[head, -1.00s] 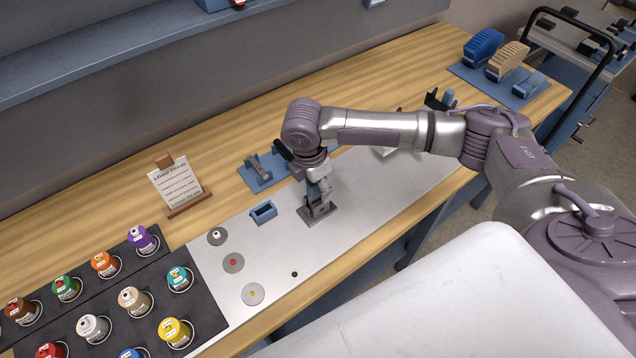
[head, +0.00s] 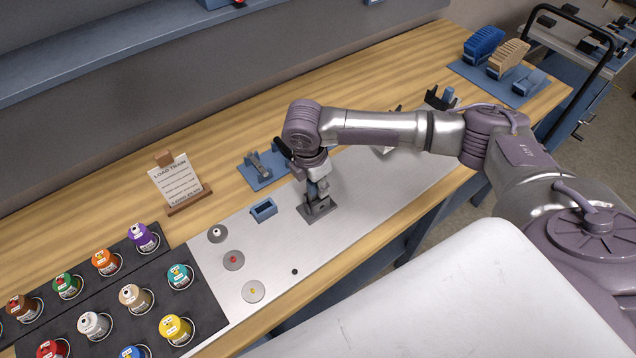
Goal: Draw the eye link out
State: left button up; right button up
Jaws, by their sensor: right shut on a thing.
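My right gripper (head: 318,190) points down over a dark grey base plate (head: 318,211) on the metal strip of the bench. It is shut on a small grey piece standing at that plate, probably the eye link; the fingers hide most of it. I cannot tell whether the piece is still seated in the plate. My left gripper is not in view.
A small blue open box (head: 263,210) sits left of the base plate. A blue fixture (head: 264,170) stands behind it. A sign (head: 179,183) and a black tray (head: 213,313) of coloured capped jars are further left. Bare metal (head: 335,240) lies in front.

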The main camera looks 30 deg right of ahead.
jog(key=shift+r, duration=0.1)
grip_shut()
jog(key=shift+r+p, duration=0.55)
jog(key=shift+p, duration=0.45)
dwell(0.7)
jog(key=shift+r, duration=0.1)
notch_tip(320, 180, up, 3)
jog(key=p, duration=0.3)
jog(key=shift+r+p, duration=0.75)
jog(key=shift+r, duration=1.65)
